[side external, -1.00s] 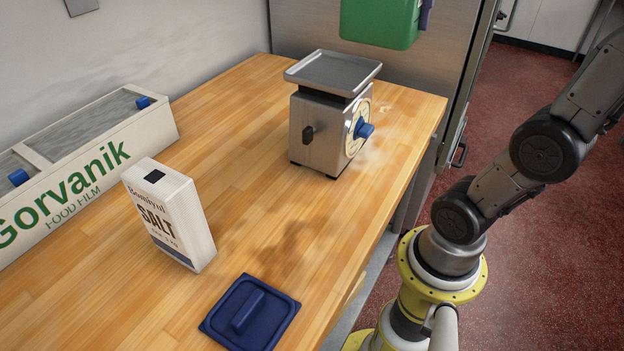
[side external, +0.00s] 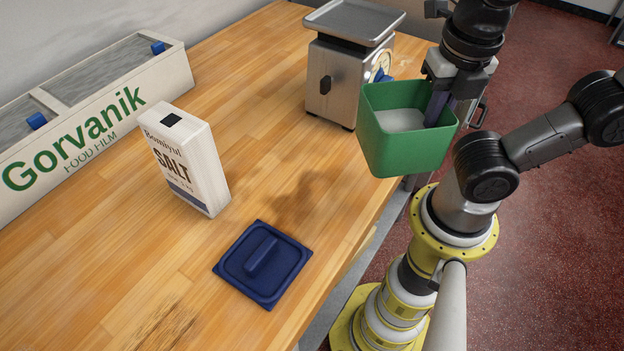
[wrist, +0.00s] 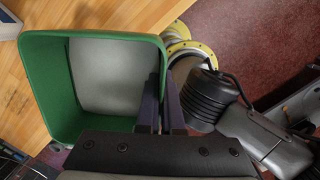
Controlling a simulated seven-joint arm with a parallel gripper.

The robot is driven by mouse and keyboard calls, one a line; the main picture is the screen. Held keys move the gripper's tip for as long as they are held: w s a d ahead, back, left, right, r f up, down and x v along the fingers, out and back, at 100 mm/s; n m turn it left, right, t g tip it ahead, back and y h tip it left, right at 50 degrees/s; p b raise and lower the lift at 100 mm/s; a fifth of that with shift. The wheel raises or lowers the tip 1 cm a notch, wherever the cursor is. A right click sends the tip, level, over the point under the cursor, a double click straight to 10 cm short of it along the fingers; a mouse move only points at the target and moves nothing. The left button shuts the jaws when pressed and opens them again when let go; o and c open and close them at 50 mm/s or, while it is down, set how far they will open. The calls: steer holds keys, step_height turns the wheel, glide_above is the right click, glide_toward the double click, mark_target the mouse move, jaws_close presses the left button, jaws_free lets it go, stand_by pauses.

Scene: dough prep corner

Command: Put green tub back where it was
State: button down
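The green tub (side external: 405,150) hangs in the air over the table's right edge, in front of the scale, open side up. A pale layer shows inside; I cannot tell whether it is contents or the tub's bottom. My gripper (side external: 438,108) is shut on the tub's right wall, with one finger inside. In the wrist view the tub (wrist: 50,90) is at the left and my gripper's dark fingers (wrist: 163,100) pinch its wall. The blue lid (side external: 285,268) with a raised handle lies flat on the table, apart from the tub.
A metal scale (side external: 335,80) with an empty tray stands at the back of the wooden table (side external: 150,265). A salt box (side external: 190,165) stands left of centre. A long food film box (side external: 80,130) lines the wall. A faint dark patch marks the wood between salt and tub.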

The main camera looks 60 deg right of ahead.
steer(key=shift+f, duration=0.3)
steer(key=w+f, duration=0.1)
steer(key=w, duration=0.1)
steer(key=w+a+f, duration=0.1)
steer(key=w, duration=0.2)
steer(key=w+a+f, duration=0.1)
steer(key=w, duration=0.2)
steer(key=shift+a+f, duration=0.1)
steer(key=shift+f, duration=0.3)
steer(key=w+f, duration=0.2)
steer(key=w+a+f, duration=0.1)
steer(key=w+f, duration=0.1)
steer(key=f, duration=0.1)
steer(key=shift+w+a, duration=0.1)
steer(key=shift+w, duration=0.1)
steer(key=shift+w+f, duration=0.2)
steer(key=shift+f, duration=0.1)
steer(key=shift+w+a+f, duration=0.1)
steer(key=shift+f, duration=0.8)
steer(key=shift+w+a+f, duration=0.1)
steer(key=shift+f, duration=0.75)
steer(key=shift+f, duration=0.1)
steer(key=c, duration=1.1)
jaws_free()
steer(key=shift+d+f, duration=0.1)
